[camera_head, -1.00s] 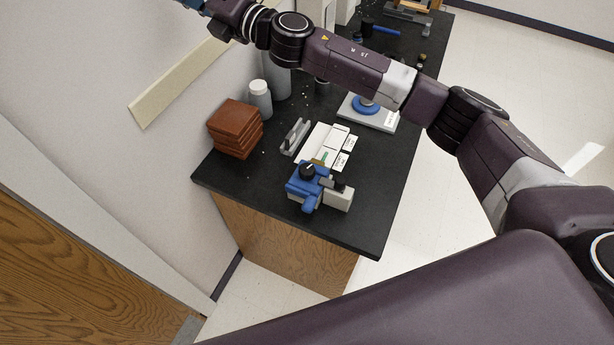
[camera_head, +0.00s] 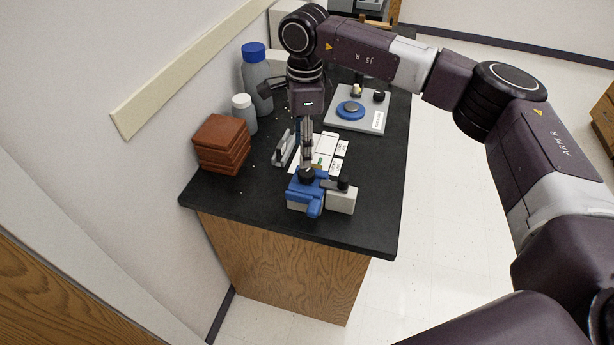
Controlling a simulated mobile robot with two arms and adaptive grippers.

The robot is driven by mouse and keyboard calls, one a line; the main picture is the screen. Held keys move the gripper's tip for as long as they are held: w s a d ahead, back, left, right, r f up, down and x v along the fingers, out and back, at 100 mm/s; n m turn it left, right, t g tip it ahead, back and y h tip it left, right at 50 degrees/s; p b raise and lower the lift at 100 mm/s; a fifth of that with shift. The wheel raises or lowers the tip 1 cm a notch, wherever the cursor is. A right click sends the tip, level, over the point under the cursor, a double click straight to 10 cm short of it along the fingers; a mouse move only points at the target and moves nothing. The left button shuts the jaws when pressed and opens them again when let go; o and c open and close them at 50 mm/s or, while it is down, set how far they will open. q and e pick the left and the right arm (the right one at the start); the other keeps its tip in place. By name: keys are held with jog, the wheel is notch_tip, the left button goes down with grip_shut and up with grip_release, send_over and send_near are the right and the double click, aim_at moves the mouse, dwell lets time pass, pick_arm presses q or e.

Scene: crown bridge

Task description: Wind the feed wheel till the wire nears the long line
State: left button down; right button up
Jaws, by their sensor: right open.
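A blue device with a grey block (camera_head: 340,202) sits at the near end of the black bench. A black round knob (camera_head: 307,174), which looks like the feed wheel, is on top of its blue body (camera_head: 303,194). My right gripper (camera_head: 307,160) points down just behind and above the knob; I cannot tell whether it touches. The gripper is open, with its fingers small and narrow in this view. A white labelled card (camera_head: 328,146) lies behind the device, partly hidden by the gripper. The wire and the long line are too small to make out. My left gripper is out of view.
Brown stacked blocks (camera_head: 221,143) and a white-capped bottle (camera_head: 244,114) stand left on the bench. A grey slotted holder (camera_head: 284,150) is beside the gripper. A grey plate with a blue disc (camera_head: 351,110) is behind. The bench's front right corner is clear.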

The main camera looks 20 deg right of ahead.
aim_at(306, 171)
jog(key=shift+d+f, duration=0.2)
jog(key=shift+d, duration=0.2)
jog(key=shift+f, duration=0.4)
notch_tip(306, 171, down, 7)
jog(key=shift+r+p, duration=0.15)
jog(key=shift+p, duration=0.9)
jog(key=c, duration=1.2)
jog(key=shift+o, duration=0.2)
jog(key=shift+m, duration=0.3)
